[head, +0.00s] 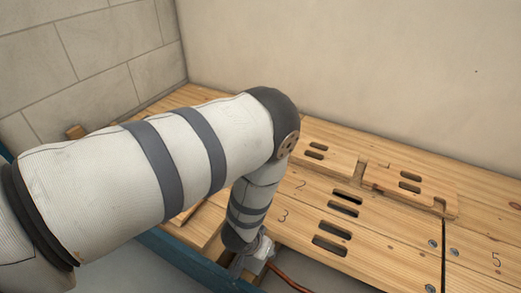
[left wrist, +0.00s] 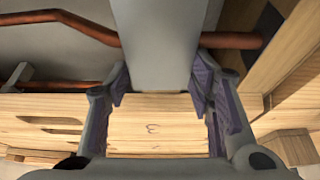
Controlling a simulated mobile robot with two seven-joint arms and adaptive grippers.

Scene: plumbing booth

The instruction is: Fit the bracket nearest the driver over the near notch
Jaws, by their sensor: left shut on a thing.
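My left gripper (left wrist: 157,96) is shut on a flat light grey piece in the left wrist view, probably the bracket (left wrist: 157,45). The piece runs from between the fingers to the top edge of the picture. In the head view my left gripper (head: 254,262) points down at the near edge of the wooden boards, mostly hidden by my wrist. The board marked 3 (left wrist: 152,110) lies behind the fingers in the wrist view. I cannot make out a driver or tell which notch is the near one. My right gripper is not in view.
Copper pipe (head: 290,281) runs below the board edge; copper pipe also crosses the left wrist view (left wrist: 80,22). Slotted wooden plates (head: 405,186) lie on the boards. A blue beam (head: 185,262) runs along the front. A wall stands behind. My arm hides much of the left side.

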